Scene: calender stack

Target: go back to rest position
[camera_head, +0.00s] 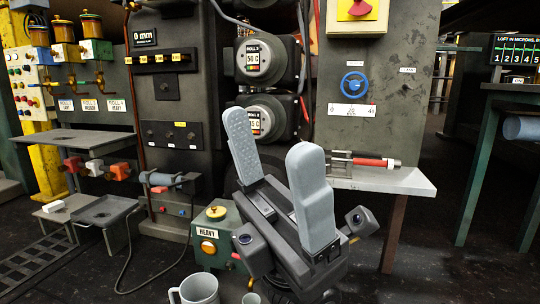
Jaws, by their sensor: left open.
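My left gripper (277,180) shows large in the middle of the head view. Its two grey padded fingers point up and stand well apart, with nothing between them. It is in front of the calender stack's grey machine housing (170,100) and touches nothing that I can see. My right gripper is not in this view.
A grey mug (197,290) is at the bottom edge. A grey shelf (385,180) with a red-handled tool (372,162) is at right. Open dark floor (430,265) lies at lower right.

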